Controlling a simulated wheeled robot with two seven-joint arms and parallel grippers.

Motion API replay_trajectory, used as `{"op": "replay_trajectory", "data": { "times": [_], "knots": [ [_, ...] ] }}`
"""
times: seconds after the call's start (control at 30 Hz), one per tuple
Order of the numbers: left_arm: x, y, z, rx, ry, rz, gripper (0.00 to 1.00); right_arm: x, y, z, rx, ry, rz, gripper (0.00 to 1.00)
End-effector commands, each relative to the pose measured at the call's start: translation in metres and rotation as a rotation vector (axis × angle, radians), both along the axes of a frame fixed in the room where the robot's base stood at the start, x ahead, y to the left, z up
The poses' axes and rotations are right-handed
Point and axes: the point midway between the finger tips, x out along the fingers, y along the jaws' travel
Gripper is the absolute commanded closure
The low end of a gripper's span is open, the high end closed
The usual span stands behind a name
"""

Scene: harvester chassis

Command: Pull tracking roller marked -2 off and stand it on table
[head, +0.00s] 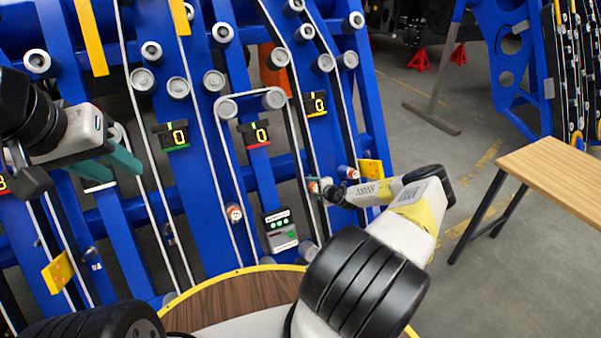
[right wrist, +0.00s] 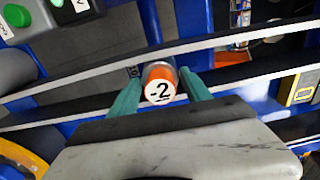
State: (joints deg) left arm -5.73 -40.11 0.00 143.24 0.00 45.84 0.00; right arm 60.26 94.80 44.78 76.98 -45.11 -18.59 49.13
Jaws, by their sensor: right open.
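The tracking roller marked -2 (right wrist: 160,84), with a white face and an orange rim, sits on the chassis between two pale rails in the right wrist view. My right gripper (right wrist: 158,97) is open, with one teal finger on each side of the roller; whether they touch it is unclear. In the head view my right gripper (head: 322,190) is at the blue chassis, where a small orange-and-white roller (head: 313,186) shows at its fingertips. My left gripper (head: 112,168) is open and empty, in front of the chassis at the left. The wooden table (head: 560,172) stands at the right.
The blue chassis (head: 205,130) fills the left and middle, with belts, grey rollers and digit displays (head: 256,134). A grey box with buttons (head: 280,230) is below the right gripper. The table's visible top is bare. Open floor (head: 440,140) lies between chassis and table.

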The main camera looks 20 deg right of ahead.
Motion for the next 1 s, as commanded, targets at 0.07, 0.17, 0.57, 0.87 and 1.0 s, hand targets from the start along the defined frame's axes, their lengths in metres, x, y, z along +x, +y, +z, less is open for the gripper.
{"op": "replay_trajectory", "data": {
  "times": [0.07,0.17,0.57,0.87,1.0],
  "knots": [
    [0.000,0.000,0.000,0.000,0.000,0.000,0.64,0.000,0.000,0.000,0.000,0.000,0.000,0.55],
    [0.000,0.000,0.000,0.000,0.000,0.000,0.64,0.000,0.000,0.000,0.000,0.000,0.000,0.75],
    [0.000,0.000,0.000,0.000,0.000,0.000,0.64,-0.004,-0.002,0.004,-0.001,-0.002,0.000,1.00],
    [0.000,0.000,0.000,0.000,0.000,0.000,0.64,-0.014,-0.003,0.010,-0.002,-0.002,-0.001,1.00],
    [0.000,0.000,0.000,0.000,0.000,0.000,0.64,-0.018,-0.003,0.013,-0.001,-0.002,0.000,1.00]
  ]
}}
